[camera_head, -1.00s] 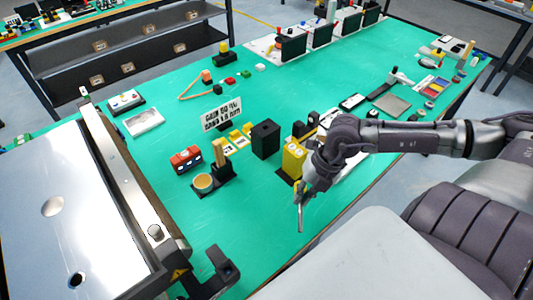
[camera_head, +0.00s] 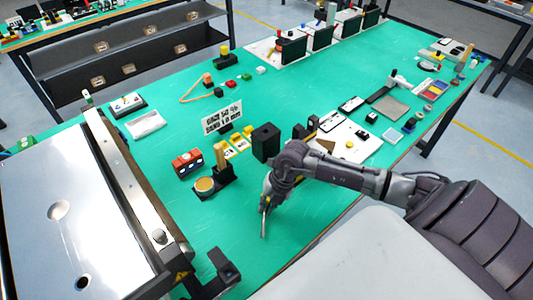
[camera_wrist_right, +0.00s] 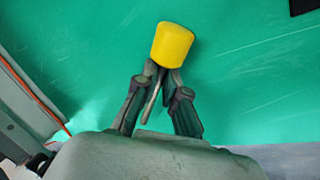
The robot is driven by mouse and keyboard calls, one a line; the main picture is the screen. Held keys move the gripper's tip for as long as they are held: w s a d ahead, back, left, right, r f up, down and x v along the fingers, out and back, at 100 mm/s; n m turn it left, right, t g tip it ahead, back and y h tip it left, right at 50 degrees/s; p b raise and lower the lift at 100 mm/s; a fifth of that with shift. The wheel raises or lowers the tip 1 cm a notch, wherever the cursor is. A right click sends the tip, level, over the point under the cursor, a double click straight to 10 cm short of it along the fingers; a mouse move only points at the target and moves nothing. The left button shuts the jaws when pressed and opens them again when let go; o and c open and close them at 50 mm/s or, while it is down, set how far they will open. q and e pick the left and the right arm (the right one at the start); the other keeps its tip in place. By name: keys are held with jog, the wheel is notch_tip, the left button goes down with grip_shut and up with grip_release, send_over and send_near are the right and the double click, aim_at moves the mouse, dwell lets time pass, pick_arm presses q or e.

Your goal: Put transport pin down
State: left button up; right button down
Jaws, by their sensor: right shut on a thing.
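The transport pin has a thin grey metal rod (camera_head: 263,228) and seems to have a yellow head (camera_wrist_right: 172,46). My right gripper (camera_head: 265,203) is shut on it, over the green table near its front edge. In the head view the rod points downward below my fingers. In the wrist view the yellow head shows just beyond the fingertips (camera_wrist_right: 163,75), and the rod runs back between the fingers. I cannot tell whether the pin touches the table. My left gripper is not in view.
A black holder with a round tan cup (camera_head: 205,185) stands left of my gripper, with a red box (camera_head: 188,162) and a black block (camera_head: 265,142) behind. The conveyor (camera_head: 125,180) is at the left. Green table (camera_head: 230,222) around my gripper is clear.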

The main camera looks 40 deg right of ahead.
jog(key=shift+f, duration=0.3)
jog(key=shift+f, duration=0.15)
jog(key=c, duration=1.5)
grip_release()
jog(key=shift+c, duration=0.2)
jog(key=shift+r, duration=0.3)
jog(key=b+v, duration=0.2)
jog(key=v, duration=0.9)
jog(key=shift+d+r, duration=0.2)
jog(key=shift+r, duration=0.2)
